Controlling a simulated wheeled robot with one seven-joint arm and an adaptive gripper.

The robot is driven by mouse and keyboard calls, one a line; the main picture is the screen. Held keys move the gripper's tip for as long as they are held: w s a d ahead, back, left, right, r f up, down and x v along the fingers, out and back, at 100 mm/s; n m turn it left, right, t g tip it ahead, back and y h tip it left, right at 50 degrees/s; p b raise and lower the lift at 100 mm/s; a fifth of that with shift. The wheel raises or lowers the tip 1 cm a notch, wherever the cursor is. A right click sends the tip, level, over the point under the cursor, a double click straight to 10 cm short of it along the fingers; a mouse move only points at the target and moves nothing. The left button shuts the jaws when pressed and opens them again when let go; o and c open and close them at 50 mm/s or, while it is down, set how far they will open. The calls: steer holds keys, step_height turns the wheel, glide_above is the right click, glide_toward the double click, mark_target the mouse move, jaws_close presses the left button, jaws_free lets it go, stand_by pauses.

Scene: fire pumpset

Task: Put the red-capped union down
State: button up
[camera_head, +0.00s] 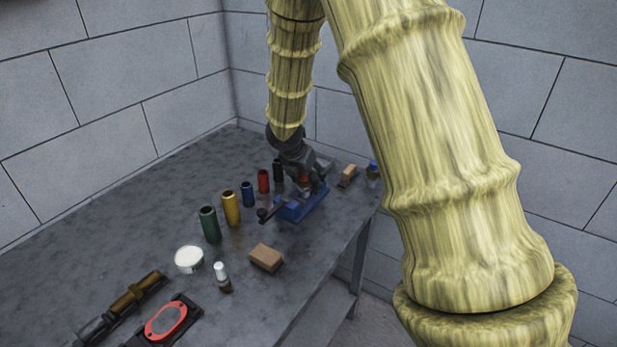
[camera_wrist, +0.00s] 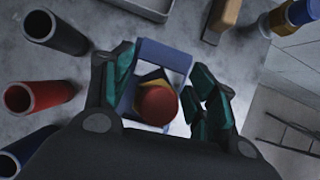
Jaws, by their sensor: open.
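The red-capped union (camera_wrist: 157,104) shows in the wrist view as a round red cap with a yellow, brass-like part beneath it. It sits over the blue vise (camera_wrist: 165,56), between my gripper's fingers. In the head view, a bit of its red (camera_head: 305,179) shows at the blue vise (camera_head: 298,208). My gripper (camera_wrist: 164,82) is open, with its teal-padded fingers on either side of the union and gaps visible beside the cap. In the head view my gripper (camera_head: 308,176) is low over the vise. The union's lower end is hidden, so I cannot tell how it is seated.
Green (camera_head: 210,224), yellow (camera_head: 231,208), blue (camera_head: 248,193), red (camera_head: 264,181) and black (camera_head: 278,169) tubes stand left of the vise. A brown block (camera_head: 266,257), white-topped bottle (camera_head: 222,277) and white disc (camera_head: 189,259) are nearer. Another block (camera_head: 348,175) lies right.

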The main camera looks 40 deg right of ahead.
steer(key=v, duration=1.1)
steer(key=shift+r, duration=0.15)
